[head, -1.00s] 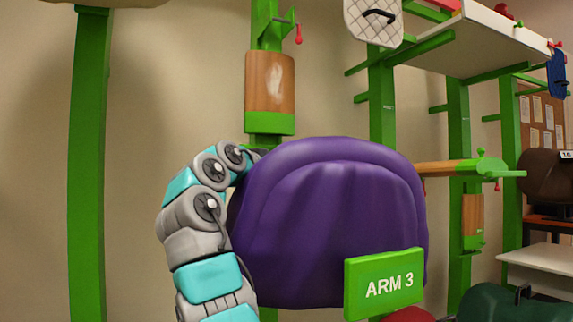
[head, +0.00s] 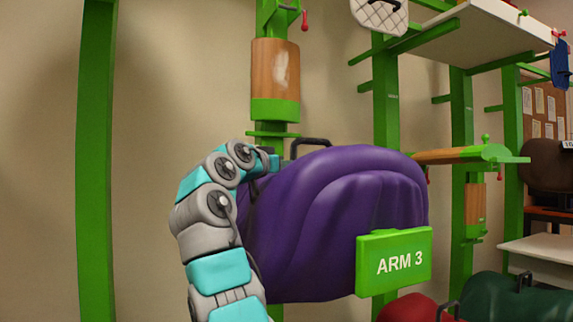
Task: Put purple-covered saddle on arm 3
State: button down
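The purple-covered saddle (head: 335,215) fills the middle of the head view, in front of the green rack. A dark handle (head: 311,143) shows above its back edge. The green ARM 3 sign (head: 394,262) stands in front of the saddle's lower right part. The rest of arm 3 is hidden behind the saddle and sign, so I cannot tell whether the saddle touches it. My gripper (head: 272,163) is at the saddle's upper left edge, at the end of my grey and cyan arm. Its fingers are largely hidden, and I cannot see whether they hold the saddle.
A wood-padded green post (head: 275,85) rises behind the saddle. Another wooden rack arm (head: 450,156) reaches out at right. A red covered saddle (head: 408,308) and a dark green one (head: 525,302) are low at right. A green upright (head: 96,160) stands at left, with bare wall between.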

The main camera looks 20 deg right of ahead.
jog(key=shift+w+f, duration=0.15)
jog(key=shift+f, duration=0.05)
jog(key=c, duration=0.6)
grip_release()
jog(key=shift+c, duration=0.2)
